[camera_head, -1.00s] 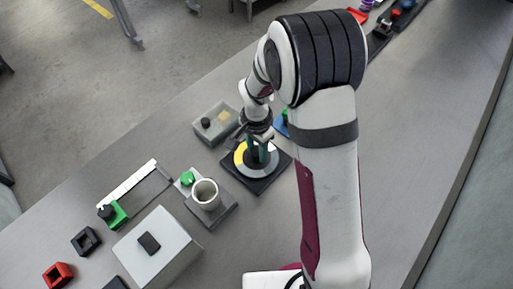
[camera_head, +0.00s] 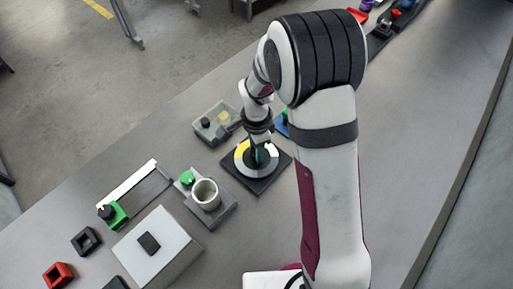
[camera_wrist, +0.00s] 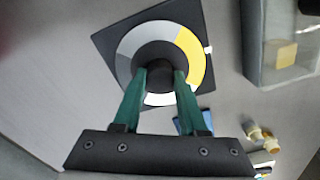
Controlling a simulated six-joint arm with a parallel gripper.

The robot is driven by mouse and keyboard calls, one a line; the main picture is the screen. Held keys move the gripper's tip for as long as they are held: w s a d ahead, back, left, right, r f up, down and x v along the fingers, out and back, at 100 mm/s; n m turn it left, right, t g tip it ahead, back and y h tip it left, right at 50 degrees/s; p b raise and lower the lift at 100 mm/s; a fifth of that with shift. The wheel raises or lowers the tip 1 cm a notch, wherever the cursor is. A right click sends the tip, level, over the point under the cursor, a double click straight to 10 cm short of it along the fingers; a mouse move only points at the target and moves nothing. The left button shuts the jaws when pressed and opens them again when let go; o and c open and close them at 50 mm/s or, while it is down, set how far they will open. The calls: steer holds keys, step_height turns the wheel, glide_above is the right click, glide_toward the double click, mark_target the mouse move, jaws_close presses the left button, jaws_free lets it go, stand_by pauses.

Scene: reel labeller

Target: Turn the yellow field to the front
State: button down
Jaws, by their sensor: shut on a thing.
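A round dial with a yellow field (camera_head: 240,151), a white field and grey fields sits on a black square base (camera_head: 259,186). In the wrist view the yellow field (camera_wrist: 194,56) is on the right of the ring, grey fields are on the left and top, and white is at the bottom. A black knob (camera_wrist: 160,76) stands at the dial's centre. My gripper (camera_wrist: 160,78) is shut on this knob from above, one green finger on each side. In the head view my gripper (camera_head: 259,153) hides part of the dial. A small white mark (camera_wrist: 208,49) shows at the dial's edge.
A cup (camera_head: 205,194) on a grey stand is at the front left. A white box (camera_head: 170,255) lies farther left. The bench right of my arm is mostly clear.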

steer(key=shift+c, duration=2.2)
jaws_free()
step_height(320, 180, up, 16)
steer(key=shift+f, duration=0.1)
steer(key=s+d+n+y, duration=0.1)
steer(key=s+n, duration=0.3)
steer(key=s, duration=0.7)
steer(key=s+d+r+n, duration=0.1)
steer(key=s+d+n, duration=0.2)
steer(key=s, duration=0.9)
steer(key=shift+s+d+r+n+y, duration=0.3)
steer(key=shift+d+n+y, duration=0.1)
steer(key=shift+n, duration=0.4)
